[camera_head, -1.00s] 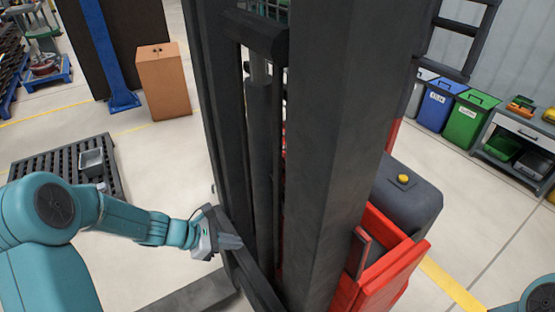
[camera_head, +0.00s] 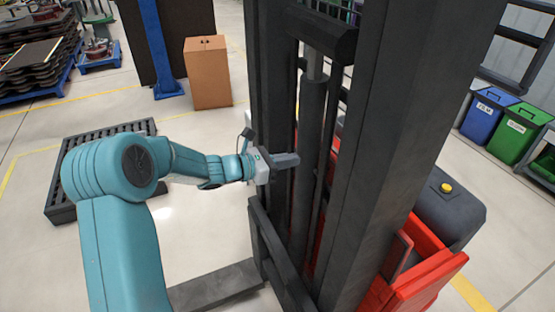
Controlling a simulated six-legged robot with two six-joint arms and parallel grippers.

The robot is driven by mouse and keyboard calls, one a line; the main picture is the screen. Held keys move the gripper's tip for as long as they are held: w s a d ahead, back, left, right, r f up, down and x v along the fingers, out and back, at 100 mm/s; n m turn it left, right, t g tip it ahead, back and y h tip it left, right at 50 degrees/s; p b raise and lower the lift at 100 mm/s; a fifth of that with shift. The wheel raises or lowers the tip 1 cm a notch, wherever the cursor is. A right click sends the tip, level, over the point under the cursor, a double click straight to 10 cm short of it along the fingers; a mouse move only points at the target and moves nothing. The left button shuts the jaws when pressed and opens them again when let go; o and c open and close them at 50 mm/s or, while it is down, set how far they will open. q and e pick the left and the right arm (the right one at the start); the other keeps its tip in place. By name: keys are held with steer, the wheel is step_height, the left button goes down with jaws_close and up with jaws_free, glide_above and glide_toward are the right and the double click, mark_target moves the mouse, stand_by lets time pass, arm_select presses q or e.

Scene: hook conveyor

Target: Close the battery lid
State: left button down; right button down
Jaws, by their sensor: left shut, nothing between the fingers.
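A forklift with a dark grey mast (camera_head: 375,150) and a red body (camera_head: 425,275) fills the middle and right. A dark grey block with a yellow button (camera_head: 446,188) sits behind the red body. I cannot tell which part is the battery lid; much of the truck is hidden behind the mast. My left gripper (camera_head: 290,159) is shut and empty, its fingers pointing right in front of the mast's left upright. I cannot tell if it touches the mast. My right gripper is not in view.
A dark fork (camera_head: 215,286) sticks out low at the left of the mast. A black pallet (camera_head: 62,203) lies behind my left arm. A cardboard box (camera_head: 208,75) stands at the back. Blue (camera_head: 486,115) and green (camera_head: 520,131) bins stand at right. Floor between is clear.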

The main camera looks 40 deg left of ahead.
mark_target(324, 151)
arm_select(q)
steer(key=x, duration=0.2)
steer(key=r+p+x, duration=0.1)
steer(key=x, duration=0.4)
steer(key=shift+w+d+p, duration=0.15)
steer(key=shift+w+p, duration=0.05)
steer(key=shift+p, duration=0.15)
steer(key=shift+r, duration=0.1)
